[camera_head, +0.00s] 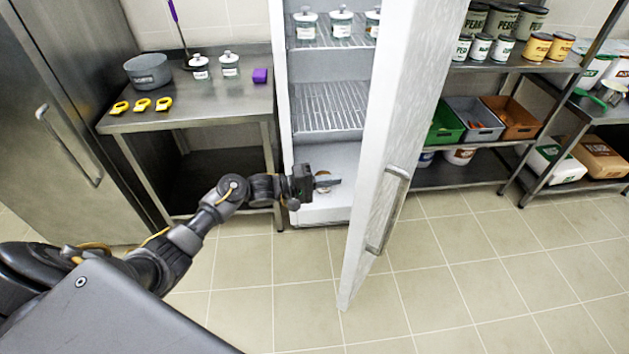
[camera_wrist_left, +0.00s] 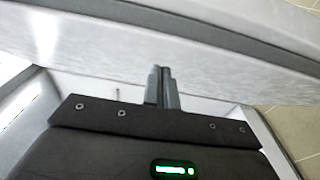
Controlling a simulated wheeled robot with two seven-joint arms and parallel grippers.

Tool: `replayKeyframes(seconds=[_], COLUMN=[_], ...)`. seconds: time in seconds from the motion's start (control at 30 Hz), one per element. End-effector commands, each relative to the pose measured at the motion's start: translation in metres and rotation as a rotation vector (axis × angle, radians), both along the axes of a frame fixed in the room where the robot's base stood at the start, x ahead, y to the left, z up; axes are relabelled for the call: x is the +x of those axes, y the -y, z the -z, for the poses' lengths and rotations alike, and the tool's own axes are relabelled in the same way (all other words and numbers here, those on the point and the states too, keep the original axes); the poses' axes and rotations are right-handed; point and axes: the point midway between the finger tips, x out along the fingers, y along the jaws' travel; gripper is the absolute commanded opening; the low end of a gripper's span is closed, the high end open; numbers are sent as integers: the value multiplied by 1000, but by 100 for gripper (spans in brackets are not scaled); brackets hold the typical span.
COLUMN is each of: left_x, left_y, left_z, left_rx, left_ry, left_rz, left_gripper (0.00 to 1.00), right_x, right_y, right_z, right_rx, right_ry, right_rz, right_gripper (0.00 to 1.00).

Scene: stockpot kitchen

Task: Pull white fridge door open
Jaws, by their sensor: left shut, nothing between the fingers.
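The white fridge door (camera_head: 385,140) stands open, swung out toward me and the right, with its metal bar handle (camera_head: 388,210) on the outer face. The white fridge (camera_head: 283,100) shows its inside, with wire shelves (camera_head: 330,122). My left gripper (camera_head: 335,181) is shut and empty in front of the fridge opening, on the inner side of the door. In the left wrist view its closed fingers (camera_wrist_left: 161,88) point at the pale door (camera_wrist_left: 150,50). I cannot tell whether they touch it. My right gripper is not in view.
A steel table (camera_head: 190,115) with a pot (camera_head: 148,71), jars and yellow tools stands left of the fridge. A steel cabinet (camera_head: 60,130) is at the far left. Shelves with tins and bins (camera_head: 475,117) are behind the door at right. The tiled floor (camera_head: 480,270) in front is clear.

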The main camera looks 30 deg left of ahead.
Motion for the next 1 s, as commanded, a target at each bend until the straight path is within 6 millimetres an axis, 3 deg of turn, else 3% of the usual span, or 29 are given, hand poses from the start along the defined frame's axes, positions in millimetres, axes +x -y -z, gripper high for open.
replayKeyframes(seconds=[0.1, 0.4, 0.87, 1.0], left_x=[14, 7, 5, 0], left_y=[19, 51, 55, 59], left_z=[-2, -1, 0, -2], left_rx=[-2, 0, 0, -1], left_ry=[-1, 0, 0, -3], left_rz=[1, 0, -2, -11], left_gripper=[0, 0, 0, 0], right_x=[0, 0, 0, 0], right_y=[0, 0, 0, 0], right_z=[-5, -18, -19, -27], right_rx=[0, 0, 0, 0], right_ry=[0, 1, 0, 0], right_rz=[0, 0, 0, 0], right_gripper=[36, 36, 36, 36])
